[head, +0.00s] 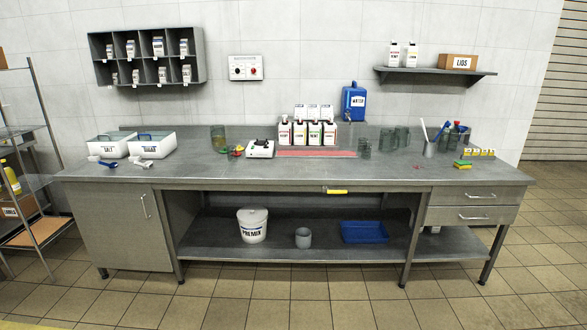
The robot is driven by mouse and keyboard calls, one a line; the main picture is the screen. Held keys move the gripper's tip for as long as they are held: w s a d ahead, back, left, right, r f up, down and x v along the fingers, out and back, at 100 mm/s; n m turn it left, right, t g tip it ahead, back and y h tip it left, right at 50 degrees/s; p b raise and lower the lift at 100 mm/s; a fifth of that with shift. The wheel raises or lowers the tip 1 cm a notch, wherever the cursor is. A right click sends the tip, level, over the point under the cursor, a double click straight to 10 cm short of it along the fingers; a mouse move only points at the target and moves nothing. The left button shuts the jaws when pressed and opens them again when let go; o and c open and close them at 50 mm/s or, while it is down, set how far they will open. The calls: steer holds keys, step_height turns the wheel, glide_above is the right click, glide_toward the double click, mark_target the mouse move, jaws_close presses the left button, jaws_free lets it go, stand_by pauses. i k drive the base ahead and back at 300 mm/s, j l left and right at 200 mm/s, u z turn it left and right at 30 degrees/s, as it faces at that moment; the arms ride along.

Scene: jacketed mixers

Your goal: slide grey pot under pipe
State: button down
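A small grey pot (303,238) stands upright on the bench's lower shelf (275,261), near the middle. It is between a white PREMIX bucket (252,226) on its left and a blue tray (364,232) on its right, apart from both. I cannot make out a pipe in this view. My gripper is not in the head view.
The steel bench (220,172) carries white tubs (145,146), a scale (260,149), cartons (315,133), glass beakers (395,139) and a blue dispenser (354,101). A wire rack (28,160) stands at the left. The tiled floor (300,300) in front is clear.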

mark_target(303, 238)
steer(key=i+u, duration=0.2)
steer(key=i, duration=0.45)
steer(key=i+u, duration=0.2)
steer(key=i, duration=0.45)
steer(key=i+l+u, duration=0.2)
steer(key=i, duration=0.45)
steer(key=i+u, duration=0.15)
steer(key=i, duration=0.55)
steer(key=i+u, duration=0.15)
steer(key=i, duration=0.5)
steer(key=i+l+u, duration=0.1)
steer(key=i, duration=0.6)
